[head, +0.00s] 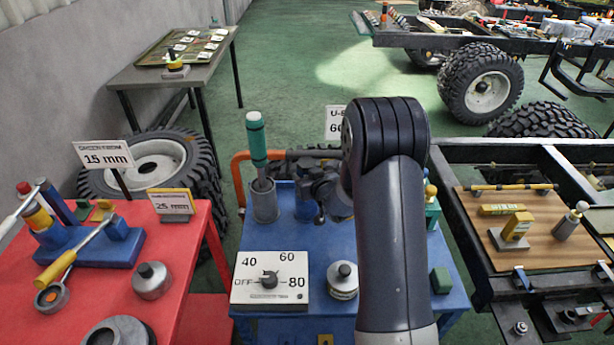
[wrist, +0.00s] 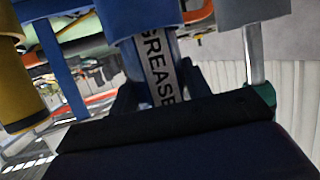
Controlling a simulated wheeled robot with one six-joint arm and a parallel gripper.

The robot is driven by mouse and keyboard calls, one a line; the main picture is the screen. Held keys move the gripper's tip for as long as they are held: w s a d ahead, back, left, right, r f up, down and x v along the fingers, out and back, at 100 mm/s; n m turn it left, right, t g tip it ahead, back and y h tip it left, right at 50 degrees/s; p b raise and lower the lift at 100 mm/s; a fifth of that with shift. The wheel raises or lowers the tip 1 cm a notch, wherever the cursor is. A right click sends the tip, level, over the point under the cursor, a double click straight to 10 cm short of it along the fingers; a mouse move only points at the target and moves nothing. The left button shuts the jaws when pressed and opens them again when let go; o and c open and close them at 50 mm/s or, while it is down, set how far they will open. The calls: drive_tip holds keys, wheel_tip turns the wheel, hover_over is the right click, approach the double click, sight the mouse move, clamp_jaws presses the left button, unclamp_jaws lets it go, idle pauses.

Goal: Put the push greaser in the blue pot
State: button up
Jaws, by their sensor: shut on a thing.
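My gripper (head: 333,194) is partly hidden behind my own arm in the head view. It is shut on the push greaser (wrist: 160,70), whose body carries a white "GREASE" label in the wrist view. The blue pot (head: 305,208) stands on the blue table, just right of a grey pot, with the gripper close above it. In the wrist view, which looks upside down, the blue pot's rim (wrist: 143,20) surrounds or overlaps one end of the greaser. I cannot tell how deep the greaser sits.
A grey pot (head: 264,204) holds a green-handled tool (head: 257,140) upright beside the blue pot. A dial board (head: 270,278) and a small grey-topped canister (head: 342,280) stand in front. A yellow cylinder (wrist: 22,90) is close by in the wrist view. A red table (head: 185,255) stands left.

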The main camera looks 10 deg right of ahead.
drive_tip(key=shift+f, duration=0.1)
drive_tip(key=o, duration=1.3)
drive_tip(key=shift+o, duration=0.2)
drive_tip(key=shift+s+r, duration=0.15)
drive_tip(key=shift+r, duration=0.05)
drive_tip(key=b+v, duration=0.1)
drive_tip(key=v, duration=1)
drive_tip(key=shift+s+b, duration=0.3)
drive_tip(key=shift+b, duration=0.1)
drive_tip(key=shift+d+r, duration=0.1)
drive_tip(key=shift+r, duration=0.05)
